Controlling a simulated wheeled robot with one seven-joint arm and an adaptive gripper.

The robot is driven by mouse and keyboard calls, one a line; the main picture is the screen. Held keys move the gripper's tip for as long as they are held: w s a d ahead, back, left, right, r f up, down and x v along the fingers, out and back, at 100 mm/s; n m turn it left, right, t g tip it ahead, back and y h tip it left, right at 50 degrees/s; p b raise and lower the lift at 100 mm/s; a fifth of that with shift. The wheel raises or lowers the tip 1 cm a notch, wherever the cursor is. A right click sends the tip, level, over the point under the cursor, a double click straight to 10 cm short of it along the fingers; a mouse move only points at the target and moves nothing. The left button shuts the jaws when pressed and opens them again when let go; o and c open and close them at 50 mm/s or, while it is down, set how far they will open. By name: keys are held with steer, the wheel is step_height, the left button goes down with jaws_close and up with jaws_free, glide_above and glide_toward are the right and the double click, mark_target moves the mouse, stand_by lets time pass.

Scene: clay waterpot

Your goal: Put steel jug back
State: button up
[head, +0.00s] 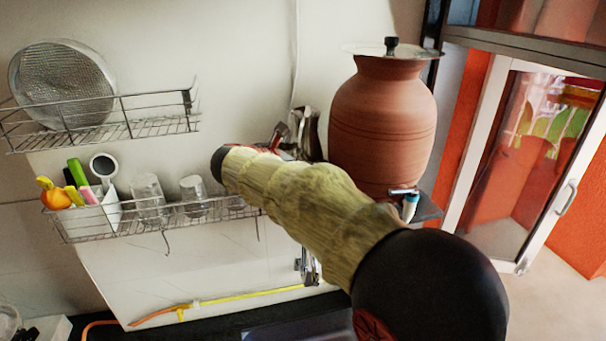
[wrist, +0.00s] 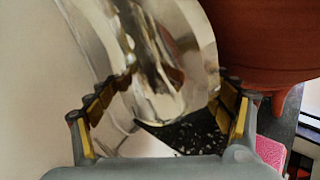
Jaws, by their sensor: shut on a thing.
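The steel jug (head: 306,130) is a shiny metal vessel just left of the clay pot in the head view, its lower part hidden behind my arm. It fills the upper middle of the wrist view (wrist: 165,60). My gripper (wrist: 168,102) has a finger on each side of the jug and is shut on it. In the head view only a little of the gripper (head: 279,135) shows above my arm. The large brown clay waterpot (head: 383,115) stands close to the right of the jug, with a steel lid on top and a tap low in front.
A dark speckled slab (wrist: 190,135) lies beneath the jug; whether they touch is unclear. A pink item (wrist: 270,150) is by the right finger. Two wire racks (head: 150,128) hang on the left wall, the lower holding glasses (head: 148,198). A glass door (head: 535,150) stands at right.

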steer(key=shift+s+a+f, duration=0.15)
steer(key=shift+s+f, duration=0.05)
steer(key=shift+f, duration=0.45)
steer(key=shift+w+d+f+p, duration=0.15)
steer(key=shift+w+f+p, duration=0.05)
steer(key=shift+f, duration=1.05)
steer(key=shift+w+d+f+p, duration=0.1)
steer(key=shift+w+f+p, duration=0.1)
steer(key=shift+f, duration=1)
steer(key=shift+f, duration=0.1)
steer(key=o, duration=1.6)
steer(key=shift+o, duration=0.2)
steer(key=shift+s+a, duration=0.2)
steer(key=shift+a, duration=0.05)
steer(key=b+v, duration=0.1)
steer(key=v, duration=1)
steer(key=shift+s+r, duration=0.25)
steer(key=shift+r, duration=0.1)
